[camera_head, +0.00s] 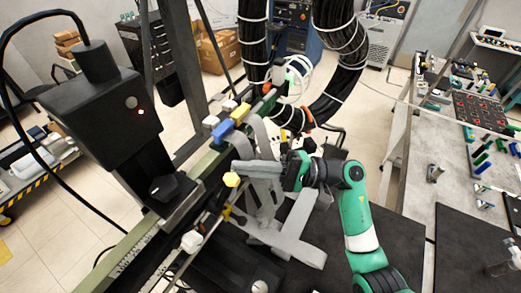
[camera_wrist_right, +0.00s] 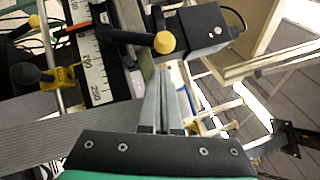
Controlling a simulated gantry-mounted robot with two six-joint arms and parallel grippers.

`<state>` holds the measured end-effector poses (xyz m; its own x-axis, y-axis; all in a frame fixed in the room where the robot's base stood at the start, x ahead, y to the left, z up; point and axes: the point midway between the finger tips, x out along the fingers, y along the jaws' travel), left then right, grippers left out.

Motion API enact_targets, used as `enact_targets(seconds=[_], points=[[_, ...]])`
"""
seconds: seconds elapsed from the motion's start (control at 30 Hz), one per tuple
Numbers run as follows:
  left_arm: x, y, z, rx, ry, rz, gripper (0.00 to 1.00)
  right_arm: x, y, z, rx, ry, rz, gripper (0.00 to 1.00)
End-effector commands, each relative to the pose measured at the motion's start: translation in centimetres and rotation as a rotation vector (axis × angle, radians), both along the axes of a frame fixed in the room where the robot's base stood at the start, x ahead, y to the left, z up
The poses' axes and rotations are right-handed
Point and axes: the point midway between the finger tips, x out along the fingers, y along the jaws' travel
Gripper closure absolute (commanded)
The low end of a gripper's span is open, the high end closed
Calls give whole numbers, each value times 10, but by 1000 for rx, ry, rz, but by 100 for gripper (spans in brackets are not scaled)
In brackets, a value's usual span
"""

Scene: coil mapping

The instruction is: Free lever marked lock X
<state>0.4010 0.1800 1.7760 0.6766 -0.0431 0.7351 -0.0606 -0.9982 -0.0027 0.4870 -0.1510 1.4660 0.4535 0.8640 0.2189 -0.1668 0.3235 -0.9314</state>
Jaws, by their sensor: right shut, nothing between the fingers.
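My right gripper (camera_head: 236,167) reaches in from the right with its grey fingers together and nothing between them. In the head view its tips are just above a yellow knob (camera_head: 231,180). In the right wrist view the closed fingertips (camera_wrist_right: 161,68) point at the yellow knob (camera_wrist_right: 164,42) on the end of a dark lever arm (camera_wrist_right: 124,37). Whether they touch it I cannot tell. A second dark lever (camera_wrist_right: 25,75) with a yellow mount (camera_wrist_right: 65,78) lies to the left. I cannot read any lock X marking. My left gripper is not in view.
A black machine head (camera_head: 100,110) stands on the rail to the left. A printed scale (camera_wrist_right: 93,70) runs beside the levers. Grey straps (camera_head: 292,240) hang close below the right gripper. Thick black cable bundles (camera_head: 340,60) hang behind. A cluttered workbench (camera_head: 415,140) stands at right.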

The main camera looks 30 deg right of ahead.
Motion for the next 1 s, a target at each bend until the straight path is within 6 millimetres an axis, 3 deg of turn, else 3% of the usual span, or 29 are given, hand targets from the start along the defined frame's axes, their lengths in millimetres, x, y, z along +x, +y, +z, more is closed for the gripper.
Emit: enact_targets(seconds=[0.1,0.47,1.0], points=[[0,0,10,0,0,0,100,-8,6,6,1,0,0,100],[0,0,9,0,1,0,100,-10,7,4,0,0,1,100],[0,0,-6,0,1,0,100,-12,11,9,-70,-37,1,100]])
